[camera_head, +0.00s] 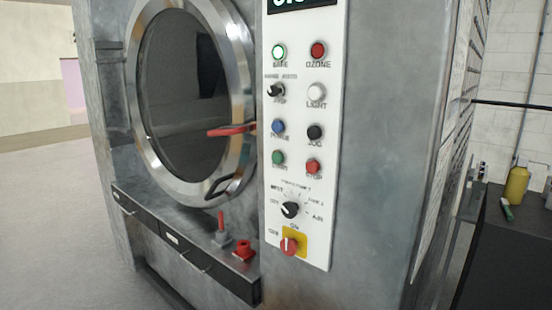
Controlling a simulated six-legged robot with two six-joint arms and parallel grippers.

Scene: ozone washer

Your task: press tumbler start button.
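The green start button (278,157) sits on the white control panel (327,235) on the front of the grey washer. Its label is blurred but seems to read START. A red stop button (313,166) is to its right, a blue button (278,127) is above it, and a black jog button (315,132) is above the stop button. Neither of my grippers shows in the head view, and nothing covers the start button.
The round washer door (185,95) with a red handle (232,130) is left of the panel. A rotary dial (290,210) and a red switch on yellow (289,246) are lower down. A dark table (505,255) with a yellow bottle (517,184) stands right. Open floor lies left.

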